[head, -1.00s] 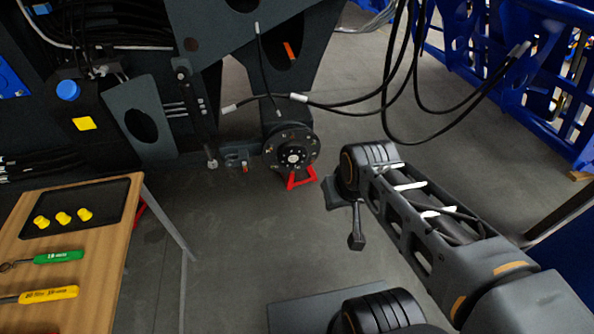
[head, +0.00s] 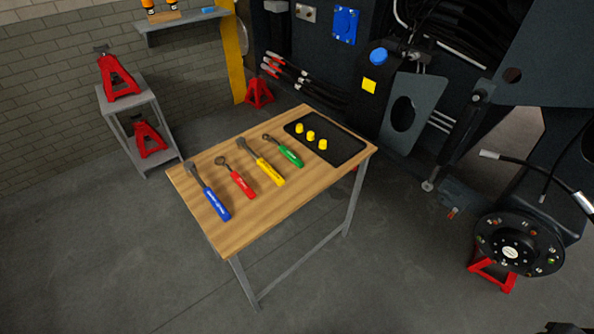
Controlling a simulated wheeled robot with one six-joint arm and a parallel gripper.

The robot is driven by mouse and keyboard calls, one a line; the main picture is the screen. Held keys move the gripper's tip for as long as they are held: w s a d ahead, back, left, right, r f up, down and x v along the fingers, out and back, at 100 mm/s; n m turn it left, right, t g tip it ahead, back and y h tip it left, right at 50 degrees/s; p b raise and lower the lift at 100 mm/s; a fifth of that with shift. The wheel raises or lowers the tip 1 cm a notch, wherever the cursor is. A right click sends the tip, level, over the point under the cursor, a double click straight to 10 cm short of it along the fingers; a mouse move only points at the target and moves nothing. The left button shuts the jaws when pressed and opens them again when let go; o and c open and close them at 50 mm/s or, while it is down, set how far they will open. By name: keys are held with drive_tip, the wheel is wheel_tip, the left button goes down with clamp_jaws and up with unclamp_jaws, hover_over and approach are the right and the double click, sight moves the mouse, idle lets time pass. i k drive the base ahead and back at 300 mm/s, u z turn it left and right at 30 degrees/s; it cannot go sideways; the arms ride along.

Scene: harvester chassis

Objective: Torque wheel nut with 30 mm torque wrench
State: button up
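Four wrench tools lie apart on the wooden table: a blue-handled one (head: 210,193), a red-handled one (head: 237,179), a yellow-handled one (head: 262,163) and a green-handled one (head: 285,151). Their heads point toward the back left. The size labels are too small to read, so I cannot tell which is 30 mm. The round black wheel hub (head: 511,252) with studs around its face is at the lower right. I cannot make out a single wheel nut there. My gripper is not in view; only a dark sliver of my arm shows at the bottom right edge.
The table (head: 235,231) carries a black tray (head: 341,159) with three yellow caps (head: 311,136). A grey shelf (head: 126,100) with red stands is at left. A red stand (head: 493,274) is under the hub. The chassis fills the upper right. Floor in front is clear.

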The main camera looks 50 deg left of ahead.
sight(189, 167)
drive_tip(key=u, duration=3.4)
drive_tip(key=i, duration=1.2)
drive_tip(key=z, duration=0.65)
